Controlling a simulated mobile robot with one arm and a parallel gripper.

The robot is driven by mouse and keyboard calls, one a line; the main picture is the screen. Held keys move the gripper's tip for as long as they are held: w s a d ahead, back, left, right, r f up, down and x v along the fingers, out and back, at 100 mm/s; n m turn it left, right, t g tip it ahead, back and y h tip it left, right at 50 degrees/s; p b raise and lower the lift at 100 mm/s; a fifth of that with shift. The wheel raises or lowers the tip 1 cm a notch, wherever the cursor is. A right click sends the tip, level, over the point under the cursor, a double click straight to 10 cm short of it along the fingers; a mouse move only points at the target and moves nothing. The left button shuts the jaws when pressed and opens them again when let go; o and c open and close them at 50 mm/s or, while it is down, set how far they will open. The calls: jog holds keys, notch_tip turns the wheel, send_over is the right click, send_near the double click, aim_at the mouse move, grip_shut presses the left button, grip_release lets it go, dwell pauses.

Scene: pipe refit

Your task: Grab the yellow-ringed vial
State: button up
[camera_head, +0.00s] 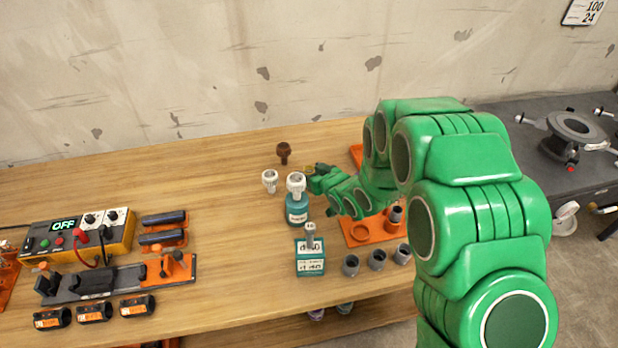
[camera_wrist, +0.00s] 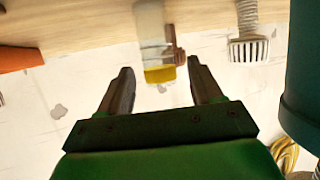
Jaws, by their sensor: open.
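The yellow-ringed vial shows in the wrist view as a clear, pale cylinder (camera_wrist: 151,28) with a yellow band (camera_wrist: 160,74) near its lower end in the picture. My gripper (camera_wrist: 161,68) is open, with one finger on each side of the vial's banded end. A gap shows between the vial and each finger, and I cannot tell how deep between them it sits. In the head view my gripper (camera_head: 313,171) is low over the table beside the teal bottle, and my green arm hides much of that area. I cannot clearly make out the vial there.
A teal bottle with a white top (camera_head: 297,207) stands close to my gripper. A white ribbed piece (camera_head: 270,181) and a brown piece (camera_head: 284,151) stand behind it. A teal block (camera_head: 310,262), grey cups (camera_head: 351,265) and an orange tray (camera_head: 360,242) are nearer.

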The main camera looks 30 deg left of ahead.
jog(key=shift+x, duration=0.9)
jog(key=c, duration=1)
jog(key=shift+r, duration=0.15)
jog(key=shift+c, duration=0.3)
